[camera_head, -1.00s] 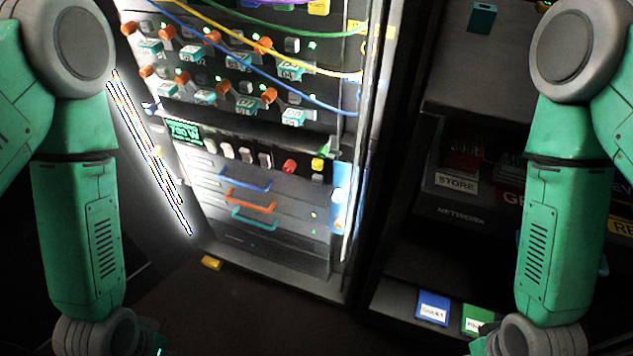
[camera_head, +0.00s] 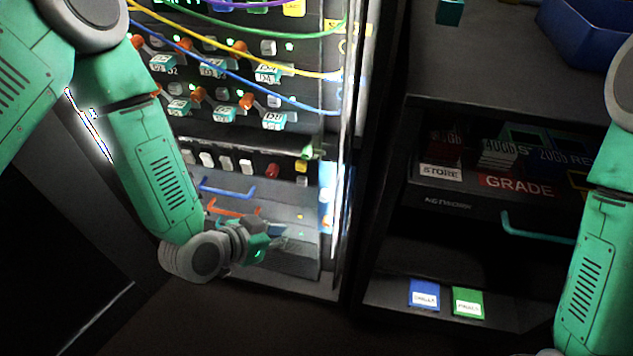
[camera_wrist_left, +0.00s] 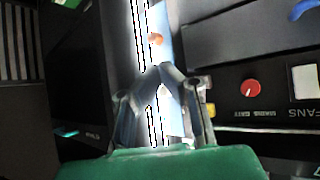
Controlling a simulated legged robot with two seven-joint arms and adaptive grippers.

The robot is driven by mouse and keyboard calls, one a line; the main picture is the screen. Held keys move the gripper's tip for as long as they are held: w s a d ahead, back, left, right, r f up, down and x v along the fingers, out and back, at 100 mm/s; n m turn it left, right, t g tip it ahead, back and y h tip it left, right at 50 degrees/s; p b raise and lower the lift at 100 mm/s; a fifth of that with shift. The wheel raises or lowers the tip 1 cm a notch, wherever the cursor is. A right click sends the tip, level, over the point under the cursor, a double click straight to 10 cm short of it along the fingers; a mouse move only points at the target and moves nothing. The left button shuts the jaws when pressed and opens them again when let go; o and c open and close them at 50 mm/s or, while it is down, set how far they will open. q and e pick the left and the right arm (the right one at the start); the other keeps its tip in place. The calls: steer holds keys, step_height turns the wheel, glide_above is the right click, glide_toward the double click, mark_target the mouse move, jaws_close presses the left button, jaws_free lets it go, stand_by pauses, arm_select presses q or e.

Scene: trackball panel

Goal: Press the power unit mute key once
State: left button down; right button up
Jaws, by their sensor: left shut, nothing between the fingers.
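The power unit's front carries a row of keys in the head view: several white keys (camera_head: 225,163), a red one (camera_head: 272,171) and a yellow one (camera_head: 301,167). No mute label can be read, so I cannot tell which key is the mute key. The left wrist view shows a round red key (camera_wrist_left: 250,87) and a white key (camera_wrist_left: 304,82) beside the word FANS. My left gripper (camera_head: 280,232) is shut and empty, below the key row in front of the lower drawers. Its fingers (camera_wrist_left: 160,76) also show in the left wrist view, apart from these keys. My right gripper is out of view.
Blue (camera_head: 228,192) and orange (camera_head: 232,209) drawer handles stick out below the keys. Coloured cables (camera_head: 290,101) hang across the panel above. A dark shelf unit (camera_head: 385,240) stands right of the rack, with a blue bin (camera_head: 590,35) on top.

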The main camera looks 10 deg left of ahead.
mark_target(302, 181)
arm_select(q)
steer(key=shift+w+d+r, duration=0.3)
steer(key=shift+w+d, duration=0.1)
steer(key=shift+w, duration=0.1)
steer(key=shift+a, duration=0.1)
steer(key=w+b, duration=0.1)
steer(key=w, duration=0.7)
steer(key=shift+w+d+b, duration=0.2)
steer(key=shift+w+b, duration=0.2)
stand_by(1.0)
steer(key=shift+w, duration=0.35)
